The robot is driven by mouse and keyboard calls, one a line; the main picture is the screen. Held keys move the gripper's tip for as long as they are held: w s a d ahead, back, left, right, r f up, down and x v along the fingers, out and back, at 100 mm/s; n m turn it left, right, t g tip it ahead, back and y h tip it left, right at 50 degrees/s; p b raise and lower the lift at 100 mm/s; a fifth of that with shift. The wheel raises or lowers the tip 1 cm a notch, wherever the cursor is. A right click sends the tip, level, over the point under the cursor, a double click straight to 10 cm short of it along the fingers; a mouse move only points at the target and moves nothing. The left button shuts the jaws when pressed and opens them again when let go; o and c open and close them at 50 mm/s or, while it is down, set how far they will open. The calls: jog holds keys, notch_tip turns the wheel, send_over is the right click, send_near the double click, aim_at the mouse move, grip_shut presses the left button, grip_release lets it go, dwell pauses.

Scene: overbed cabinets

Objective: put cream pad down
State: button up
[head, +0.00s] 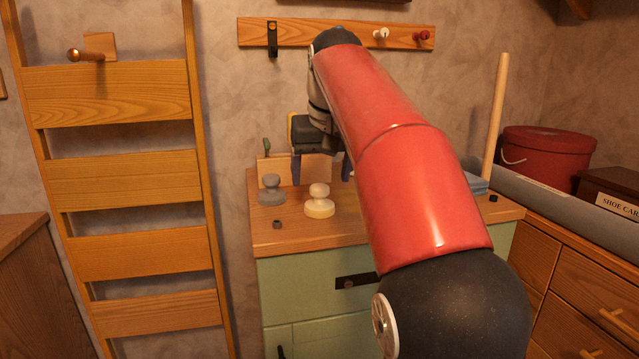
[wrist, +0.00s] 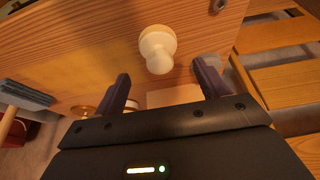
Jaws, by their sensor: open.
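The cream pad (head: 319,205), with a round knob on a wide base, stands upright on the wooden top (head: 340,228) of the green cabinet. In the wrist view the cream pad (wrist: 157,48) shows just beyond the fingertips, between their lines. My gripper (head: 320,172) is open and empty, with its fingers pointing down slightly above and behind the pad. The open fingers (wrist: 162,74) also show in the wrist view, apart from the pad. My red arm hides part of the cabinet top.
A grey pad (head: 271,191) of similar shape stands close at the left. A small dark block (head: 277,223) lies near the front left edge. A hook rail (head: 290,33) hangs on the wall.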

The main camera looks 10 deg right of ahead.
jog(key=p+v, duration=0.1)
jog(key=v, duration=0.5)
jog(key=shift+p, duration=0.3)
jog(key=shift+r, duration=0.1)
jog(key=s+f+t, duration=0.1)
jog(key=s+f, duration=2.4)
jog(key=f, duration=0.3)
jog(key=shift+o, duration=0.3)
